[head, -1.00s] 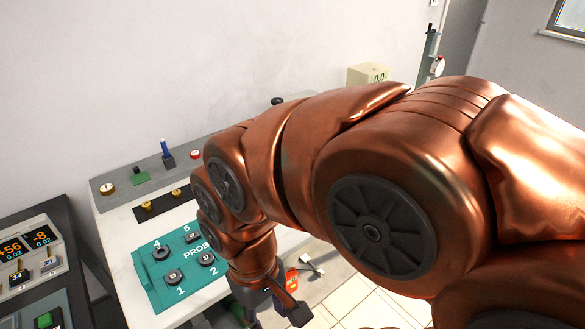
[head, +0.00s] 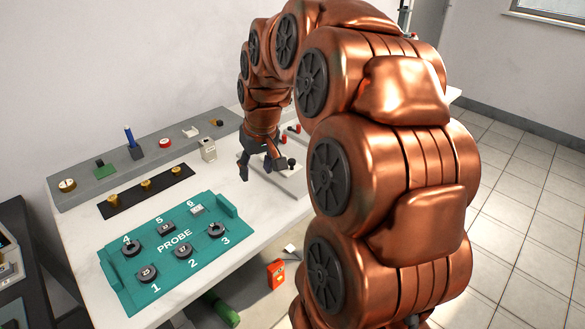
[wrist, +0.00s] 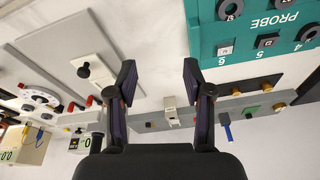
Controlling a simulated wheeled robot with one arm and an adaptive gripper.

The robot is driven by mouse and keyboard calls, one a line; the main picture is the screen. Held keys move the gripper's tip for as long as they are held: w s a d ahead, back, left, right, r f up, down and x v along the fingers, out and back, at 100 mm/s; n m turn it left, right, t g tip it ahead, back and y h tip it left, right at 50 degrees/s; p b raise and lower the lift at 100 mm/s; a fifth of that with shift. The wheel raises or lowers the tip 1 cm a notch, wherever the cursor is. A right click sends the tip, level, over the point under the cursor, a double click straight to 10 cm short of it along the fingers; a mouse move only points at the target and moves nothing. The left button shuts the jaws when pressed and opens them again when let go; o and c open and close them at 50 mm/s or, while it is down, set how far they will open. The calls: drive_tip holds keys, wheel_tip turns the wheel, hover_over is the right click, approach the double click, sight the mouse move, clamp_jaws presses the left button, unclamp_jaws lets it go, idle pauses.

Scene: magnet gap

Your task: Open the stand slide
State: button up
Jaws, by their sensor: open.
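A flat light-grey plate with a black knob lies on the white bench and looks like the stand slide; the black knob (head: 291,163) shows just right of my gripper in the head view. In the wrist view the plate (wrist: 97,50) is at the upper left, with its black knob (wrist: 83,71) left of my fingers. My gripper (head: 260,168) points down over the bench beside the plate. Its two fingers are apart, with nothing between them in the wrist view (wrist: 159,66). My arm and gripper hide part of the plate in the head view.
A teal PROBE tray (head: 128,285) with several numbered round and square pieces is left of my gripper. A small white upright block (head: 208,149) stands behind it. A grey shelf (head: 85,190) with small items runs along the wall. Bare white bench (head: 225,195) lies between tray and gripper.

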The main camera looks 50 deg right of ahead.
drive_tip(key=m+t+h+b, duration=0.1)
drive_tip(key=m+h+b, duration=0.1)
drive_tip(key=b, duration=0.1)
approach(292, 160)
drive_tip(key=f, duration=0.1)
drive_tip(key=shift+p+x, duration=0.55)
drive_tip(key=shift+x, duration=3.35)
drive_tip(key=shift+c, duration=0.3)
clamp_jaws()
